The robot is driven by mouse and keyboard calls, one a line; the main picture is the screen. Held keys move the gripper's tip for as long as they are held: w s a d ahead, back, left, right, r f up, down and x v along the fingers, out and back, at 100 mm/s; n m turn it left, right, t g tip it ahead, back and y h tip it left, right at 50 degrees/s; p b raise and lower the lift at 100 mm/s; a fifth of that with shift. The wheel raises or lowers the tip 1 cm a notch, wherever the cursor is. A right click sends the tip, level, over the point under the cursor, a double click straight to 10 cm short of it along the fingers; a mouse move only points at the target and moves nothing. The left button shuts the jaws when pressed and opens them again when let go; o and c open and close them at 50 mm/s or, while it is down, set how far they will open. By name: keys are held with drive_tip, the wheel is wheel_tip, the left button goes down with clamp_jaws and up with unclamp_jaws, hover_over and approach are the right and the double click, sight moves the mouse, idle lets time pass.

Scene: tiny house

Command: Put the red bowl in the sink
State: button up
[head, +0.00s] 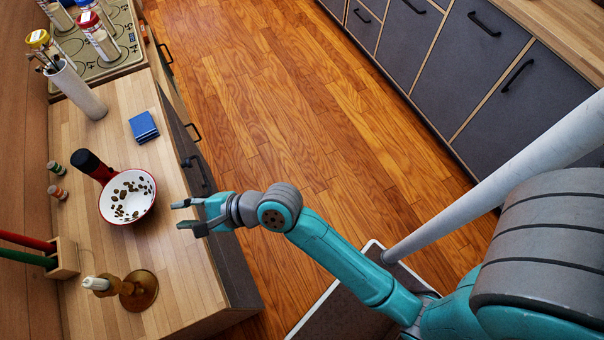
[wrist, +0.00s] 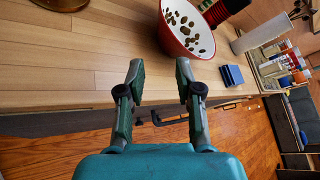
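The red bowl (head: 127,197) stands upright on the wooden counter, with a white inside, a red rim and several small brown pieces in it. In the wrist view the bowl (wrist: 172,43) shows its red outer side, ahead of the fingertips and a little to the right. My gripper (head: 187,216) is open and empty, just right of the bowl near the counter's front edge, apart from it. Both fingers also show in the wrist view (wrist: 160,74), spread with nothing between them. No sink is visible in either view.
A dark bottle (head: 88,162) with a red lower part stands close behind the bowl. A brown candle holder (head: 140,291), a blue box (head: 144,127), a white utensil cylinder (head: 80,92) and a stove with jars (head: 120,45) share the counter (head: 185,270). The wooden floor (head: 310,110) is clear.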

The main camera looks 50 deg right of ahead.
drive_tip(key=s+d+f+n+t+h, duration=0.1)
drive_tip(key=s+d+f+n+h, duration=0.25)
drive_tip(key=s+d, duration=0.4)
drive_tip(key=s+d+f+n+t+h, duration=0.25)
drive_tip(key=s+d+n, duration=0.3)
drive_tip(key=s, duration=0.35)
drive_tip(key=s+d+r+n+h, duration=0.1)
drive_tip(key=s+d+r+n, duration=0.1)
drive_tip(key=s+n, duration=0.3)
drive_tip(key=s+d+r+n+h, duration=0.2)
drive_tip(key=s+d+r+n, duration=0.1)
drive_tip(key=s, duration=0.6)
drive_tip(key=shift+r+n+t, duration=0.35)
drive_tip(key=shift+r+n, duration=0.2)
drive_tip(key=shift+n, duration=0.35)
drive_tip(key=shift+o, duration=0.4)
drive_tip(key=shift+s+r+n, duration=0.35)
drive_tip(key=shift+s+n, duration=0.05)
drive_tip(key=shift+s, duration=0.1)
